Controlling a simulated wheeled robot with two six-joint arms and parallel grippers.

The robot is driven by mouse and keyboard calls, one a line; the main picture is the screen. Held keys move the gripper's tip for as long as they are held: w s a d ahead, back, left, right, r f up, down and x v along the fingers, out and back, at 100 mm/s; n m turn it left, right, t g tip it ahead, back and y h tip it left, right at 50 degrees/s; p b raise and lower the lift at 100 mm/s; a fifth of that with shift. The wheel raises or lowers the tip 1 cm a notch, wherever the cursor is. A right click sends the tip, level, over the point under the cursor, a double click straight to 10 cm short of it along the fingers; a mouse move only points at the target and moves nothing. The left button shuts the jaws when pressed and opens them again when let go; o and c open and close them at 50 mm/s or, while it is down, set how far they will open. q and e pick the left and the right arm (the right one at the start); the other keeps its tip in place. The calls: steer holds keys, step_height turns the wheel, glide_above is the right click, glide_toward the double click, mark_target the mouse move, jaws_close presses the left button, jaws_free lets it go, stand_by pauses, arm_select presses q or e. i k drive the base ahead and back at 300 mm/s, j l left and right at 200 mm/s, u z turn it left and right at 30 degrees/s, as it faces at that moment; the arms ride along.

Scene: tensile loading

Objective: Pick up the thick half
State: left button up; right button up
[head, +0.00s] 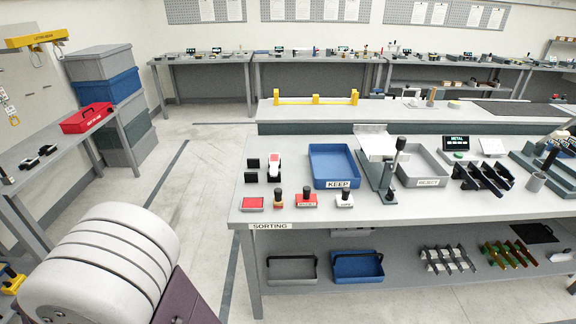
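I cannot pick out the thick half for certain at this size. Several small dark blocks (252,163) lie at the left end of the sorting bench (400,207), beside a red and white item (274,172). A blue tray labelled KEEP (334,184) and a grey tray labelled REJECT (428,183) stand on this bench. Between them is a grey press-like device (378,150) with a dark-knobbed lever (396,160). Neither of my grippers shows in the head view.
Black-handled stamps (306,198) stand along the bench's front left. Black racks (484,178) and a metal cup (536,181) are at the right. A lower shelf holds a grey bin (291,270) and a blue bin (357,268). The floor left of the bench is clear.

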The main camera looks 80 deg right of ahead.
mark_target(275, 160)
steer(key=z, duration=0.45)
steer(key=l+z, duration=0.1)
steer(key=z, duration=1.3)
steer(key=l+z, duration=0.1)
steer(key=z, duration=0.85)
steer(key=i, duration=0.05)
